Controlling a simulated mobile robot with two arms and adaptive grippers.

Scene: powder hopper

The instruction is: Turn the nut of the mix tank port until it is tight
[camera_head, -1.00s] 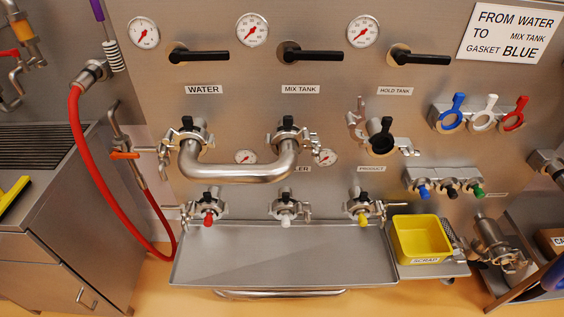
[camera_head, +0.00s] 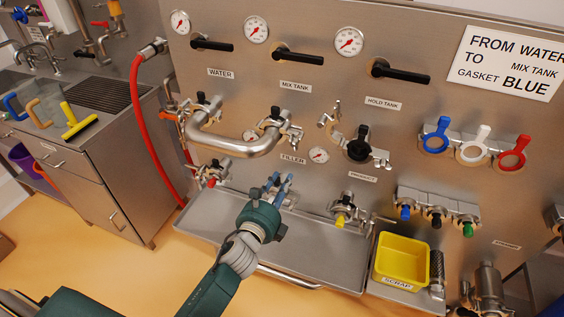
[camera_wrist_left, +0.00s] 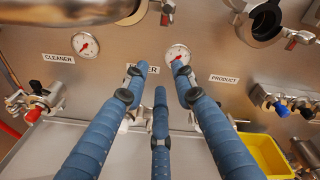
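The mix tank port (camera_head: 275,130) is on the steel panel below the MIX TANK label. The right end of a U-shaped steel pipe (camera_head: 232,147) meets it in a clamp, and the clamp's nut (camera_head: 296,133) seems to stick out at the right. How tight it is, I cannot tell. My left gripper (camera_head: 278,186) is below the port, in front of the filler port, which it mostly hides. In the left wrist view its three blue fingers (camera_wrist_left: 160,85) are spread apart with nothing between them. The pipe (camera_wrist_left: 70,8) crosses the upper left there. My right gripper is not in view.
A steel tray (camera_head: 330,262) juts out below the panel, with a yellow scrap bin (camera_head: 402,262) at its right. The product port with a yellow plug (camera_head: 342,212) is right of my gripper. Blue, white and red gaskets hang on a rack (camera_head: 473,150).

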